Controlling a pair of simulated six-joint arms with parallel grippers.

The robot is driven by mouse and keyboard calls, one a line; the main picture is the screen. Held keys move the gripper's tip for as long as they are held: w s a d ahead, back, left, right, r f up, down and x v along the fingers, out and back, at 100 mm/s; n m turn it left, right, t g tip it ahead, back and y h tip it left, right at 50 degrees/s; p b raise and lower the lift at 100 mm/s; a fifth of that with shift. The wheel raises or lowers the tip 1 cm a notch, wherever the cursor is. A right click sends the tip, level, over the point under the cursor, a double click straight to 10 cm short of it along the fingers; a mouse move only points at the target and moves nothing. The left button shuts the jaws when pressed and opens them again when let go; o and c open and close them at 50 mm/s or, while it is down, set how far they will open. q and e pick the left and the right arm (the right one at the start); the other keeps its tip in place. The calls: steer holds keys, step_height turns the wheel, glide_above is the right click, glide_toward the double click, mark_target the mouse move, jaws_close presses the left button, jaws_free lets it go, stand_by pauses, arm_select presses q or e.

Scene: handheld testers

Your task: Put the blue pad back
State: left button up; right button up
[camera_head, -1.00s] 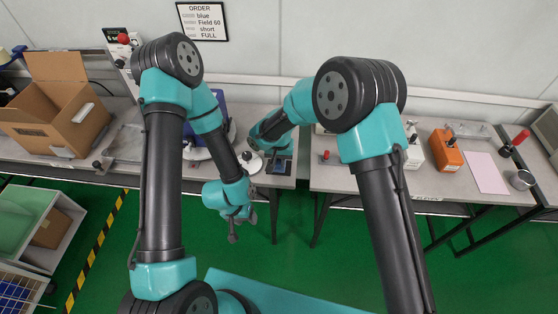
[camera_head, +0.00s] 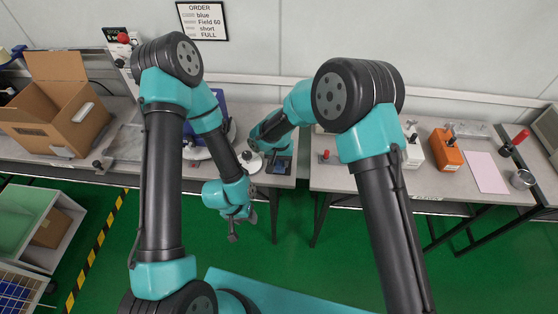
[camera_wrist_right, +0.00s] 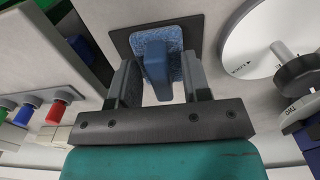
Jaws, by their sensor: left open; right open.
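The blue pad (camera_wrist_right: 156,50) is a speckled block with a smooth blue grip, and it lies on a dark square plate (camera_wrist_right: 190,27) in the right wrist view. My right gripper (camera_wrist_right: 161,78) is open, with one finger on each side of the pad's grip. Gaps show between the grip and the fingers. In the head view my right arm hides most of this gripper, and a dark plate with blue on it (camera_head: 283,167) shows beside it at the bench edge. My left gripper (camera_head: 233,237) hangs over the green floor in front of the bench, away from the pad.
A pale round dial plate (camera_wrist_right: 262,40) with a dark knob (camera_wrist_right: 297,74) is right of the pad. Coloured buttons (camera_wrist_right: 30,110) are to the left. A cardboard box (camera_head: 58,120) and an orange tester (camera_head: 446,150) stand on the benches. A gap separates the two benches.

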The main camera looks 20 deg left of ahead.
step_height(320, 180, up, 12)
steer(key=shift+r, duration=0.15)
stand_by(0.4)
stand_by(0.5)
